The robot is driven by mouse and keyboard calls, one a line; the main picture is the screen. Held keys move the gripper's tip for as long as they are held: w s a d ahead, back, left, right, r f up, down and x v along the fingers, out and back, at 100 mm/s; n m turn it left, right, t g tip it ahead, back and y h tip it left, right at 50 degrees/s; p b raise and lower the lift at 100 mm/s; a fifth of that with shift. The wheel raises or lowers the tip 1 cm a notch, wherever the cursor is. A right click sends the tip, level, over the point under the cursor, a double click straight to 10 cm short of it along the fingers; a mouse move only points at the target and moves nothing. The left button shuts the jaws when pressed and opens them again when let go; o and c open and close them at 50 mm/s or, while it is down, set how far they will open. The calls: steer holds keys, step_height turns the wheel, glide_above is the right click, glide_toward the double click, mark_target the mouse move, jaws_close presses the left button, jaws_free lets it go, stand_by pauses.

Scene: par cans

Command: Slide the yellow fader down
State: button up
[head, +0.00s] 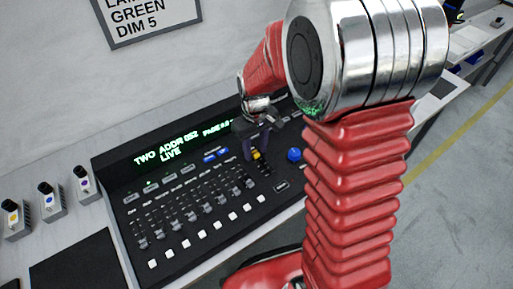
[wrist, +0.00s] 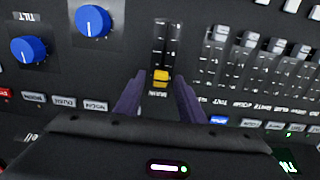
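The yellow fader (wrist: 161,76) sits at the end of its slot nearest the display, and the rest of the slot runs toward the top of the wrist view. In the head view the yellow fader (head: 257,155) shows just beside the fingertips. My gripper (wrist: 157,86) is open, with one dark purple finger on each side of the fader and gaps between. In the head view my gripper (head: 253,150) points down at the console. I cannot tell exactly how high the fingertips are above the panel.
The black console (head: 190,256) has a lit green display (head: 180,148), several grey faders and white buttons. Blue knobs (wrist: 93,21) stand near the fader slot. A wall sign (head: 145,18) hangs behind. Small boxes with coloured knobs (head: 50,201) stand at left.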

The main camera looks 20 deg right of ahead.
steer(key=shift+c, duration=0.5)
jaws_close()
